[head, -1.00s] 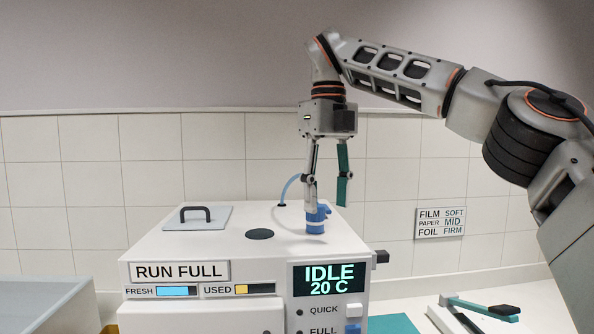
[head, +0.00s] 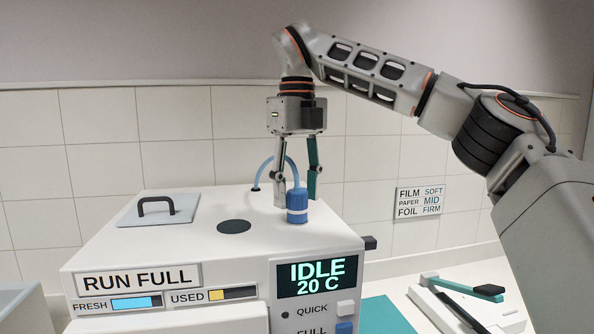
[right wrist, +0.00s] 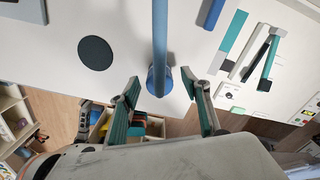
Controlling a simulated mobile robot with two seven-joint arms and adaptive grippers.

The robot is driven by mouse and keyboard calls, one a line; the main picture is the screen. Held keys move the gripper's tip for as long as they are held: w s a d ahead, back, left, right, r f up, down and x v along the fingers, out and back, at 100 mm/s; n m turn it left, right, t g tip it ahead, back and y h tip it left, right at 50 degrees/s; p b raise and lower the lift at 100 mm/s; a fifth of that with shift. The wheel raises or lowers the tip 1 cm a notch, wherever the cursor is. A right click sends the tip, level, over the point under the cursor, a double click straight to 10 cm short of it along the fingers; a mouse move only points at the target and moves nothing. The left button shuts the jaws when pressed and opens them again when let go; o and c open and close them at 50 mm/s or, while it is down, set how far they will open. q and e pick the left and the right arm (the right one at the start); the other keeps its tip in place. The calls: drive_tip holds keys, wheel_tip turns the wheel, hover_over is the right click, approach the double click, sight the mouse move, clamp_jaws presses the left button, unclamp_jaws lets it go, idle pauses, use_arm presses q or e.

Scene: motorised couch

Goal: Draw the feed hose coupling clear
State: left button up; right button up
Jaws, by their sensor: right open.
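The feed hose coupling (head: 297,209) is a blue ribbed cap standing upright on the white machine top, near its right front. A light blue hose (head: 266,163) arches from it to a dark hole in the top. My right gripper (head: 294,200) points down at the coupling, open, with one finger on each side. In the right wrist view the coupling (right wrist: 151,82) lies between and just beyond the open fingertips (right wrist: 160,78), with visible gaps on both sides. The hose (right wrist: 160,30) runs up from it there.
The machine top (head: 205,260) also carries a grey lid (head: 160,209) with a black handle and a dark round disc (head: 234,227). Its display (head: 317,275) reads IDLE 20 C. A teal-handled lever tool (head: 463,287) lies on the counter at right. The tiled wall stands behind.

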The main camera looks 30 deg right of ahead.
sight(297, 191)
drive_tip(key=shift+f, duration=0.6)
clamp_jaws()
drive_tip(key=shift+r, duration=0.75)
drive_tip(key=shift+r, duration=0.35)
drive_tip(key=shift+r, duration=0.35)
drive_tip(key=shift+r, duration=0.3)
drive_tip(key=shift+r, duration=0.1)
drive_tip(key=shift+r, duration=3.45)
